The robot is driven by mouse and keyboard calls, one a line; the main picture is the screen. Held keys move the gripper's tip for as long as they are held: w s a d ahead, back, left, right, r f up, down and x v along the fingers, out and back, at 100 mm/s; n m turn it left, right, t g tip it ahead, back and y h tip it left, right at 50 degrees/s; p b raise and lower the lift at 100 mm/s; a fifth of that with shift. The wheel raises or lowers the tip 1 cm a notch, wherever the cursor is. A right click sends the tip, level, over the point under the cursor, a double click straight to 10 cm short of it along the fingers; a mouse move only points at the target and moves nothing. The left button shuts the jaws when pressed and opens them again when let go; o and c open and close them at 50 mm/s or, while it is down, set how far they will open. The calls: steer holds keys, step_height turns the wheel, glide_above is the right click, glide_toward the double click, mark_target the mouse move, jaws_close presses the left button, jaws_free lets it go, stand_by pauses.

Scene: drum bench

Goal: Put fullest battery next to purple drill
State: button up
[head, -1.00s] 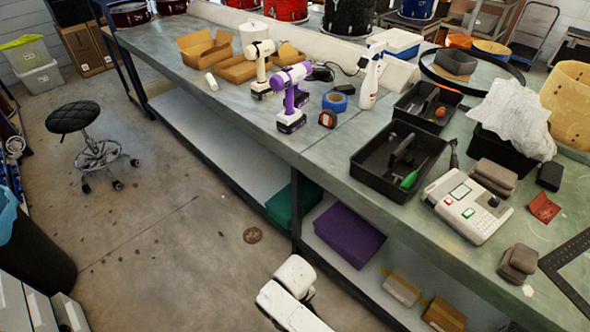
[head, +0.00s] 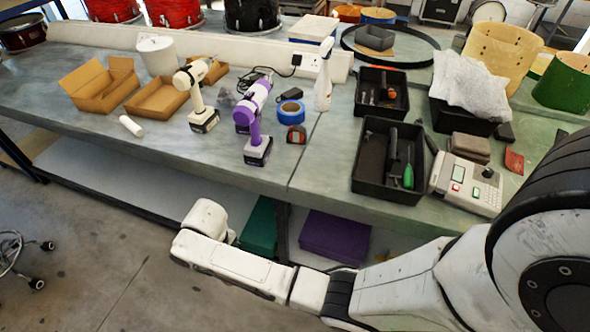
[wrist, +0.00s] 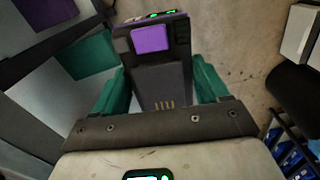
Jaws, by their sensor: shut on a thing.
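The purple drill (head: 254,112) stands upright on the bench, on a white and dark battery base. A dark block, possibly a battery (head: 242,128), stands just behind its left side, partly hidden. In the wrist view my gripper (wrist: 152,84) has teal fingers shut on a dark battery (wrist: 160,72) with a purple button and green lit lights at its end. The battery is held clear over the floor. In the head view my white arm crosses low in front of the bench; the fingers and held battery are not visible there.
A cream drill (head: 196,98) stands left of the purple drill. Blue tape (head: 291,112) and a small tape measure (head: 297,134) lie to its right. Black tool trays (head: 362,190) and a tester (head: 467,184) stand farther right. Bare bench top lies in front of the drills.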

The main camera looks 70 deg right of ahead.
steer(key=s+d+r+p, duration=0.2)
steer(key=d+r, duration=1.3)
steer(key=d, duration=0.5)
steer(key=s+d+r+p, duration=0.1)
steer(key=s+d+r, duration=0.25)
steer(key=s, duration=0.25)
steer(key=s+d+r+n, duration=0.1)
steer(key=s+d+r, duration=0.1)
steer(key=s+d, duration=0.35)
steer(key=s+d+r+p, duration=0.1)
steer(key=s+d+r, duration=0.2)
steer(key=s, duration=0.3)
steer(key=w+d+f+b, duration=0.1)
steer(key=w+f, duration=0.2)
steer(key=w, duration=0.1)
steer(key=w+d+f+b, duration=0.1)
steer(key=w+f+b, duration=0.1)
steer(key=w, duration=0.2)
steer(key=w+d+f+b, duration=0.1)
steer(key=w+f+b, duration=0.1)
steer(key=w+f, duration=0.1)
steer(key=shift+w+f, duration=0.35)
steer(key=shift+w, duration=0.25)
steer(key=shift+w+d+f, duration=0.15)
steer(key=shift+w+f, duration=0.1)
steer(key=shift+f, duration=0.15)
steer(key=shift+w+f, duration=0.15)
steer(key=shift+f, duration=1.55)
